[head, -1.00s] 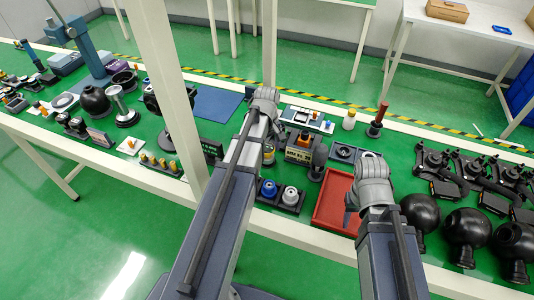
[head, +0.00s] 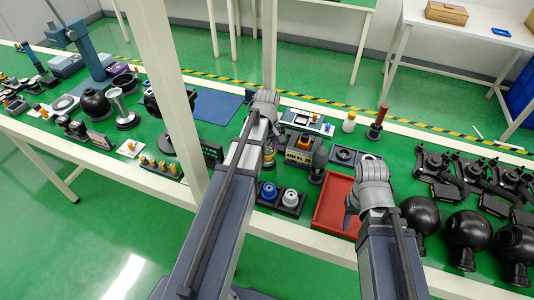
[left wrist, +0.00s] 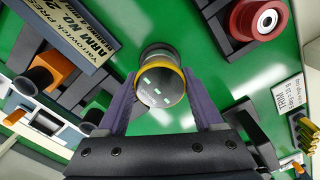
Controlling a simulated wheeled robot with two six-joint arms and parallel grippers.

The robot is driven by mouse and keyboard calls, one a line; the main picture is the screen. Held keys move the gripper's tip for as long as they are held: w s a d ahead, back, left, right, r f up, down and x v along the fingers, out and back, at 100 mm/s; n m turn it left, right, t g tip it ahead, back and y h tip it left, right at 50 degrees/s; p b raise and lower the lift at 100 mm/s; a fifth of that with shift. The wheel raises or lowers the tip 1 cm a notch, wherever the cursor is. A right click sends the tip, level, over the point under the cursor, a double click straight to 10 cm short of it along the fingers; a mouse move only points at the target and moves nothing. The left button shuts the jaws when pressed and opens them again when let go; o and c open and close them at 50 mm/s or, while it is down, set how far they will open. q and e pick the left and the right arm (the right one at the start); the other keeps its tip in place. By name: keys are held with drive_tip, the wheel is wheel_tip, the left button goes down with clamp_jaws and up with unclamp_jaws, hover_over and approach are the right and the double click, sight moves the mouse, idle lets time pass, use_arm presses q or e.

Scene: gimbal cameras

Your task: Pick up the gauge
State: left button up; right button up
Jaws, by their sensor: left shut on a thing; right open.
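The gauge (left wrist: 160,88) is a round piece with a glossy dark domed face and a yellow band. In the left wrist view it sits between the two purple fingers of my left gripper (left wrist: 160,100), which is shut on it. In the head view my left gripper (head: 268,157) is over the middle of the bench, left of the press box, and the gauge is mostly hidden there. I cannot tell whether the gauge touches the bench. My right gripper (head: 350,206) is open and empty above the red tray.
The red tray (head: 328,212) lies right of the gauge. A holder with blue and white caps (head: 290,199) is in front of it. The lettered press box (head: 299,157) stands close by on the right. Black round housings (head: 466,238) stand at the right. A white post (head: 165,75) rises at left.

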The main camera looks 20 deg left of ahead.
sight(267, 150)
use_arm(q)
wheel_tip(267, 150, up, 10)
drive_tip(key=p, duration=1)
